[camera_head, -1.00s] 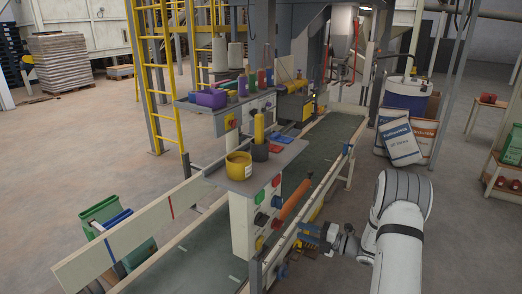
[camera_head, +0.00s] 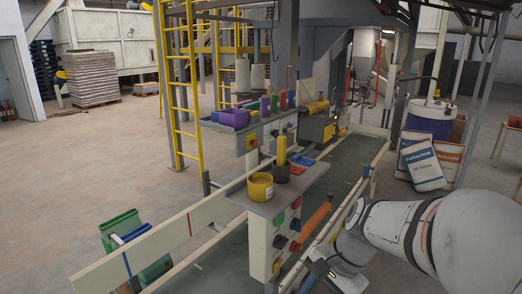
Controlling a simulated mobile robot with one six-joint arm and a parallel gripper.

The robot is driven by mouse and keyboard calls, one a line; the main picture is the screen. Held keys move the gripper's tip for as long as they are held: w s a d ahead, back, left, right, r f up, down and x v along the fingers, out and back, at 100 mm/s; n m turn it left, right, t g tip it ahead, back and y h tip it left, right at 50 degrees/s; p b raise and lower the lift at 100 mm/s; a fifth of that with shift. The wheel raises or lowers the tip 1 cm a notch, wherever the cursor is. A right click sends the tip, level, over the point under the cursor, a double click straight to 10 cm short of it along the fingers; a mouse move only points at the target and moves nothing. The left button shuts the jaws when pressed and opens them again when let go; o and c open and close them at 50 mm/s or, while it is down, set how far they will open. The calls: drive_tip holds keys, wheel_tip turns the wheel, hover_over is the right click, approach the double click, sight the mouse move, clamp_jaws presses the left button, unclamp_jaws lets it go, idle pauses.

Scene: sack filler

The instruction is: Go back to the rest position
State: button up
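My arm comes in from the right edge, white with dark joints, bent across the right end of the sack line. My gripper (camera_head: 318,268) is dark and small at the arm's lower left end. It sits just right of the button panel (camera_head: 262,240) and over the near rail of the conveyor. Its fingers are too small and dark to tell whether they are open or shut, or whether anything is between them.
The green conveyor (camera_head: 222,268) runs between pale side boards. A shelf (camera_head: 290,190) above the panel bears a yellow tub (camera_head: 260,187) and a yellow cylinder. An orange roller-like bar (camera_head: 316,218) is close to my gripper. Sacks (camera_head: 422,167) lean at the right.

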drive_tip(key=s+d+r+n+t+h, duration=0.2)
drive_tip(key=s+n, duration=0.4)
drive_tip(key=n, duration=0.3)
drive_tip(key=shift+s+d+r+n+t+h, duration=0.15)
drive_tip(key=shift+d+r+n+t+h, duration=0.25)
drive_tip(key=shift+d+h, duration=0.65)
